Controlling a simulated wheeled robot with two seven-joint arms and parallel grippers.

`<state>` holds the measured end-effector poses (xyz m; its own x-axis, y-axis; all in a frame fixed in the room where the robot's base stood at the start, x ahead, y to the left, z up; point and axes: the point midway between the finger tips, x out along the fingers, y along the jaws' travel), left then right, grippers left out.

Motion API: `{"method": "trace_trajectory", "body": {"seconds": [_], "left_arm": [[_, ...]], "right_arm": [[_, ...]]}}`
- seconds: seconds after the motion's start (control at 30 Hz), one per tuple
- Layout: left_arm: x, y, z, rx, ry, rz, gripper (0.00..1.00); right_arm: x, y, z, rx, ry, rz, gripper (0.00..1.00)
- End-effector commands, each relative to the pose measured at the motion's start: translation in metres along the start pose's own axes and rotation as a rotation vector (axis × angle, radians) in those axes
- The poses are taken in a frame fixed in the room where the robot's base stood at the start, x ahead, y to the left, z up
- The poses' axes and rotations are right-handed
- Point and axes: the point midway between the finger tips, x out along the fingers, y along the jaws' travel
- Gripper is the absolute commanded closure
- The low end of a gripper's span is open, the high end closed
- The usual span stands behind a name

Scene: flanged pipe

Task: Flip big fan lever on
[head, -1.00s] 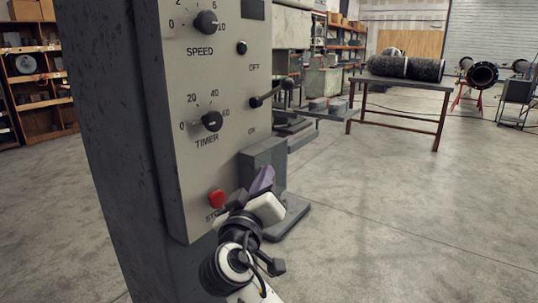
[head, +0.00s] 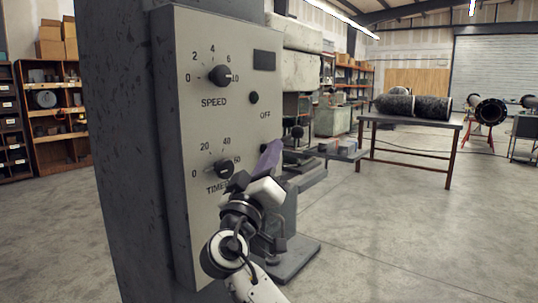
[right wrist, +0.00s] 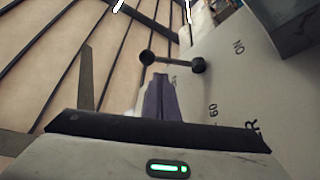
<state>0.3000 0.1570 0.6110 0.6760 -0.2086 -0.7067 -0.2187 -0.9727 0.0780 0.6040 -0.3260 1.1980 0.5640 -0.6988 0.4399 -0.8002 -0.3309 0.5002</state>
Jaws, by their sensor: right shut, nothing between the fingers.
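The lever is a dark rod with a round ball (head: 297,132) at its free end, on the right part of the grey control panel (head: 178,150), below the OFF label. The rod stands out from the panel, and its base is partly hidden behind my gripper in the head view. My right gripper (head: 271,150), with purple fingers, is shut and empty in front of the lever base. In the right wrist view the fingers (right wrist: 161,95) point at the lever rod (right wrist: 172,61), between ball and pivot. I cannot tell if they touch. My left gripper is out of view.
A grey machine stand (head: 290,260) is behind my right arm. A table (head: 410,121) with dark pipes stands farther back. Floor at right is clear.

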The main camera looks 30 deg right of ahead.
Motion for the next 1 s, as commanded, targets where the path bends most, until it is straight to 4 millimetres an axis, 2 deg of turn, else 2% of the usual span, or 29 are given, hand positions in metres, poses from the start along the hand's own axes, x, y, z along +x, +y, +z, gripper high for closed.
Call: {"method": "trace_trajectory", "body": {"seconds": [0.03,0.1,0.33,0.8,1.0], "left_arm": [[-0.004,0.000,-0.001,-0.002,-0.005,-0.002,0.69],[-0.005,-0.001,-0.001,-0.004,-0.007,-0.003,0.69],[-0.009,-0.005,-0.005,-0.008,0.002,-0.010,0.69],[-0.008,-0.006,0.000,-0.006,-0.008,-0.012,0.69],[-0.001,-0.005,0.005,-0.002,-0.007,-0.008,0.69]], "right_arm": [[0.012,0.002,-0.003,-0.003,0.001,0.003,1.00],[0.024,0.002,-0.002,-0.003,0.001,0.002,1.00],[0.050,0.001,-0.001,-0.001,0.001,0.000,1.00],[0.054,0.000,0.001,0.000,0.000,-0.001,1.00],[0.053,0.002,0.007,-0.002,-0.003,0.004,1.00]]}}
